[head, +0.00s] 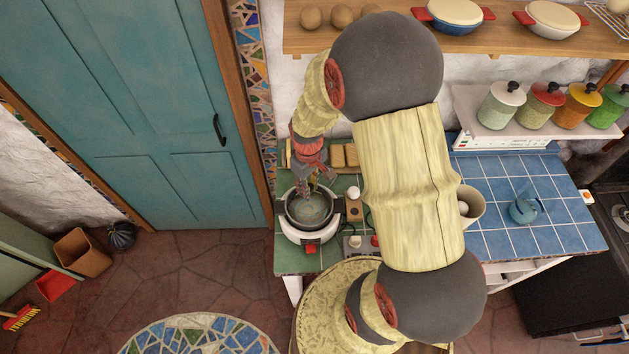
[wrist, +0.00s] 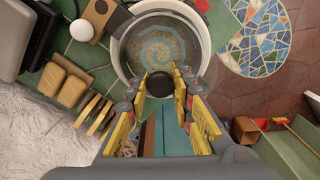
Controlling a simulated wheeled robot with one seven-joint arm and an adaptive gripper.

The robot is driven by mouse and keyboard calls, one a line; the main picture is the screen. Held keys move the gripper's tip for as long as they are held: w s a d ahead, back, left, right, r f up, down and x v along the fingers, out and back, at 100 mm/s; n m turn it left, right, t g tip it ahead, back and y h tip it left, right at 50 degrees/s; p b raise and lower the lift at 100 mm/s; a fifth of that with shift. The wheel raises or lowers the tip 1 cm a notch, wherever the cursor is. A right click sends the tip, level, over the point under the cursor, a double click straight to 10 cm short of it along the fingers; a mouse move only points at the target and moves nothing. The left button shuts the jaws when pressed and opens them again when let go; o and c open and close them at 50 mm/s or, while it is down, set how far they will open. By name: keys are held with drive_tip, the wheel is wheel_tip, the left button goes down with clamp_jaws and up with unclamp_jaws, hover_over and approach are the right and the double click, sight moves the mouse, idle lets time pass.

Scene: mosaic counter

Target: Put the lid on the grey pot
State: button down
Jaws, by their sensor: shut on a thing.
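The grey pot (head: 308,229) stands on a white appliance at the left end of the counter. A clear glass lid (wrist: 160,48) with a black knob (wrist: 180,90) is over the pot in the wrist view; a swirl pattern shows through it. My gripper (wrist: 171,86) is shut on the lid's knob. In the head view my gripper (head: 312,188) points down over the pot. The lid looks roughly centred there, but I cannot tell whether its rim touches the pot.
The white appliance (head: 310,241) has a red button in front. Bread slices (head: 345,155) and a wooden block with a white egg-like thing (head: 354,192) are close by. A beige container (head: 470,203) and a blue teapot (head: 525,208) stand to the right. The blue tiles are mostly clear.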

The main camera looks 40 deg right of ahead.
drive_tip(key=shift+f+b, duration=1.8)
drive_tip(key=shift+f, duration=1)
drive_tip(key=shift+f+b, duration=0.45)
drive_tip(key=c, duration=1.6)
unclamp_jaws()
drive_tip(key=o, duration=0.5)
drive_tip(key=shift+c, duration=0.2)
drive_tip(key=shift+o, duration=0.8)
drive_tip(key=shift+r, duration=0.1)
